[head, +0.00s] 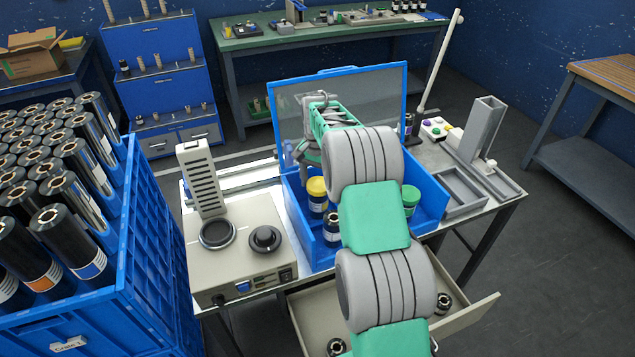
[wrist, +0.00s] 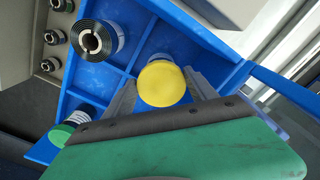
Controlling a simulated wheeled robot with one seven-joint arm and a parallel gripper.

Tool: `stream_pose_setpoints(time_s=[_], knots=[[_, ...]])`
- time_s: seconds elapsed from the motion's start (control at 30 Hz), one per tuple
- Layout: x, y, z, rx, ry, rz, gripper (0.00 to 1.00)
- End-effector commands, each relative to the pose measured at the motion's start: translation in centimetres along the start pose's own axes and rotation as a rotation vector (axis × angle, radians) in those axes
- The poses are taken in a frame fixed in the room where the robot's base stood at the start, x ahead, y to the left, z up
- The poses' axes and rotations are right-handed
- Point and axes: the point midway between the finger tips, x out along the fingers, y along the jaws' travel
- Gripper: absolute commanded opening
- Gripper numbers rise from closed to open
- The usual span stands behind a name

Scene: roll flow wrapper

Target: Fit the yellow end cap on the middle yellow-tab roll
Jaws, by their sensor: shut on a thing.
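The yellow end cap (wrist: 162,83) lies between the two fingers of my gripper (wrist: 160,88) in the wrist view, and the gripper is shut on it. In the head view the yellow cap (head: 316,187) is at the top of a dark roll with a white label (head: 317,206), in the left part of the blue bin (head: 437,205). Whether the cap is fully seated cannot be told. My arm hides much of the bin and the fingers in the head view.
An uncapped roll (wrist: 97,40) stands in a neighbouring compartment, also seen in the head view (head: 332,227). A green-capped roll (head: 410,197) stands at the bin's right. Blue dividers and a tall clear-fronted back panel (head: 385,100) bound the space. An open drawer (head: 470,315) lies below.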

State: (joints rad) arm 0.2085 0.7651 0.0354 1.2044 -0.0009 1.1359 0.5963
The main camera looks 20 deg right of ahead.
Motion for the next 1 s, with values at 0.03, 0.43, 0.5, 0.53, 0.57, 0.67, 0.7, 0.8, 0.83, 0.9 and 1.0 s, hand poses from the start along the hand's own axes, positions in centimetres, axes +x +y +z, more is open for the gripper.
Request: stream_pose_setpoints(time_s=[0.03, 0.43, 0.5, 0.53, 0.57, 0.67, 0.7, 0.8, 0.83, 0.9, 1.0], knots=[[0.2, 0.0, 0.0, 0.000, 0.000, 0.000, 0.28], [1.0, 0.0, 0.0, 0.000, 0.000, 0.000, 0.28], [1.1, 0.0, 0.0, 0.000, 0.000, 0.000, 0.28], [1.2, 0.0, 0.0, 0.000, 0.000, 0.000, 0.28], [1.3, 0.0, 0.0, 0.000, 0.000, 0.000, 0.28], [1.5, 0.0, 0.0, 0.000, 0.000, 0.000, 0.28], [1.5, 0.0, 0.0, 0.000, 0.000, 0.000, 0.28], [1.8, 0.0, 0.0, 0.000, 0.000, 0.000, 0.28], [1.8, 0.0, 0.0, 0.000, 0.000, 0.000, 0.28], [1.9, 0.0, 0.0, 0.000, -0.001, 0.000, 0.28], [2.2, 0.0, 0.0, 0.000, -0.001, 0.001, 0.28]])
